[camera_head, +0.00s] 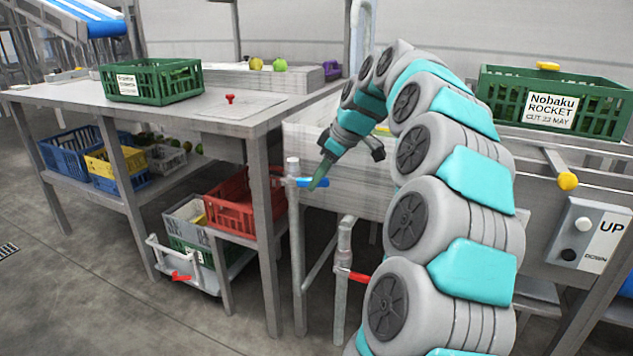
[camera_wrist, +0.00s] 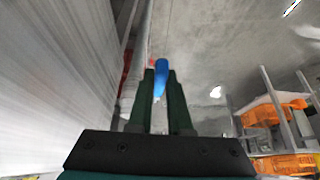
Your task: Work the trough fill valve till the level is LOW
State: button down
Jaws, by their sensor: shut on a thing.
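The blue valve handle (camera_head: 313,182) sits on a grey upright pipe (camera_head: 295,235) beside the metal trough (camera_head: 330,125). My gripper (camera_head: 321,177) reaches down to the handle and is shut on it. In the wrist view the blue handle (camera_wrist: 161,78) lies between the two dark fingers of my gripper (camera_wrist: 160,95). A second pipe to the right carries a red handle (camera_head: 358,276). No level mark or gauge can be read in these views, and my arm hides part of the trough.
A steel table (camera_head: 225,110) at left bears a green crate (camera_head: 152,81). At right are a labelled green crate (camera_head: 500,105), a yellow-knobbed lever (camera_head: 567,181) and an UP/DOWN switch box (camera_head: 590,235).

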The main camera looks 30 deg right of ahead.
jog(key=shift+s+d+f+t+y+b, duration=0.15)
jog(key=shift+f+t+y+b, duration=0.8)
jog(key=shift+b, duration=0.85)
jog(key=shift+f, duration=0.1)
jog(key=c, duration=0.8)
grip_release()
jog(key=shift+c, duration=0.2)
jog(key=v, duration=0.6)
jog(key=shift+s+d+r, duration=0.15)
jog(key=shift+s+r, duration=0.05)
jog(key=shift+r, duration=0.1)
jog(key=shift+s+d+r, duration=0.15)
jog(key=shift+s+r, duration=0.2)
